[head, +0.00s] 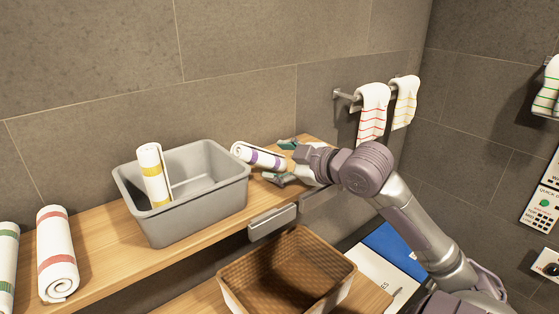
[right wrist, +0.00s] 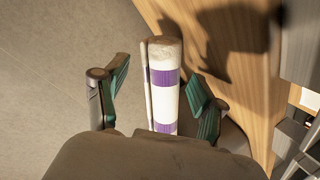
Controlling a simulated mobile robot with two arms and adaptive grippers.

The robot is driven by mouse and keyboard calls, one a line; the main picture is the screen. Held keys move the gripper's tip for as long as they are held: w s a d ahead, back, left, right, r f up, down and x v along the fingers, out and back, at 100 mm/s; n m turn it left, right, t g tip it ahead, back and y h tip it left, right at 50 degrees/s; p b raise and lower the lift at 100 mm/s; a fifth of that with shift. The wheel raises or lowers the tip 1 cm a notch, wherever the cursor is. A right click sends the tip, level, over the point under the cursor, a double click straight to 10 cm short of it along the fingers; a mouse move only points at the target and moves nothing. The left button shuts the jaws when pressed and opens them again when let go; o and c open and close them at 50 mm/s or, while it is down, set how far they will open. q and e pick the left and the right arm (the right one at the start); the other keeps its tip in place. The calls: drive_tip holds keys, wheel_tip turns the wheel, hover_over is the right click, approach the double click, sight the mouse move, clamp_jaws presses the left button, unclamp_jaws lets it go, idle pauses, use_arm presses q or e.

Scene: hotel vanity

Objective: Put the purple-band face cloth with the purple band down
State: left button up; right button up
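The purple-band face cloth (head: 266,158) is a white roll with purple bands. It lies lengthwise, slightly tilted, over the right part of the wooden shelf, just right of the grey bin. My right gripper (head: 284,162) is around its near end, fingers spread. In the right wrist view the cloth (right wrist: 165,85) runs between the two green-padded fingers (right wrist: 157,90), with a clear gap on the left side and a smaller one on the right. I cannot tell whether the cloth touches the shelf. My left gripper is out of view.
A grey bin (head: 200,205) on the shelf (head: 105,240) holds a yellow-banded roll (head: 153,172). A brown basket (head: 318,285) sits lower in front. Towels (head: 373,112) hang on a wall rail.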

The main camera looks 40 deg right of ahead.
drive_tip(key=shift+s+r, duration=0.1)
drive_tip(key=shift+r, duration=0.05)
drive_tip(key=b+v, duration=0.3)
drive_tip(key=v, duration=0.9)
